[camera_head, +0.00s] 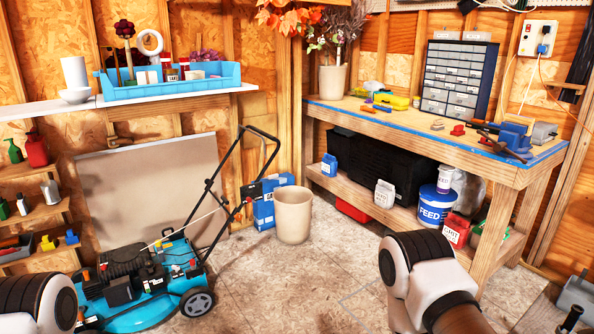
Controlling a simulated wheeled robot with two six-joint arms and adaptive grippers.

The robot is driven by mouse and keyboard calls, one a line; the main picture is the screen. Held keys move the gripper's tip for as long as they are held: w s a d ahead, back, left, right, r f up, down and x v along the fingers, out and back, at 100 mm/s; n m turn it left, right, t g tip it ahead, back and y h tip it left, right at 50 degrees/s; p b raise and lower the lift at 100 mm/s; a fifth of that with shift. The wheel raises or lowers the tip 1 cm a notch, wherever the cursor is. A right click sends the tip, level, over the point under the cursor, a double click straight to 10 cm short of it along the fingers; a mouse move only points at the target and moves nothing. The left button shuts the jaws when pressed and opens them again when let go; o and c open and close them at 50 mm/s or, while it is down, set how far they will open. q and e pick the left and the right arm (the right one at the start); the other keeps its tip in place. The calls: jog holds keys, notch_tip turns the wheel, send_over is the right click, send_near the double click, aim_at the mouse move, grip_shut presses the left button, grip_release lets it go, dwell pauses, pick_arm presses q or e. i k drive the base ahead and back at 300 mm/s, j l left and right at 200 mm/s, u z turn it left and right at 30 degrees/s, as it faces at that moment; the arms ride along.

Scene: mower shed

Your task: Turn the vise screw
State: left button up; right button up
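A blue vise (514,137) stands near the right front corner of the wooden workbench (455,150). A grey and brown part, perhaps its screw and handle (503,150), sticks out at its front left; it is too small to make out how the handle is turned. Links of my arms show at the lower left edge and at the lower right of centre, in front of the bench and well short of the vise. Neither of my grippers shows in the head view, so their fingers cannot be seen.
Hand tools lie on the bench left of the vise, before a drawer cabinet (458,80). A feed bucket (436,205) and bottles fill the lower shelf. A teal mower (140,290) and a beige bin (293,214) stand left. Floor before the bench is mostly clear.

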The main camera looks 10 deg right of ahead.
aim_at(500, 146)
jog(key=i+l+z, duration=0.1)
jog(key=i+z, duration=0.2)
jog(key=z, duration=0.15)
jog(key=i+z, duration=0.45)
jog(key=i+j+z, duration=0.15)
jog(key=z, duration=0.3)
jog(key=i+j+z, duration=0.25)
jog(key=z, duration=0.2)
jog(key=i, duration=0.1)
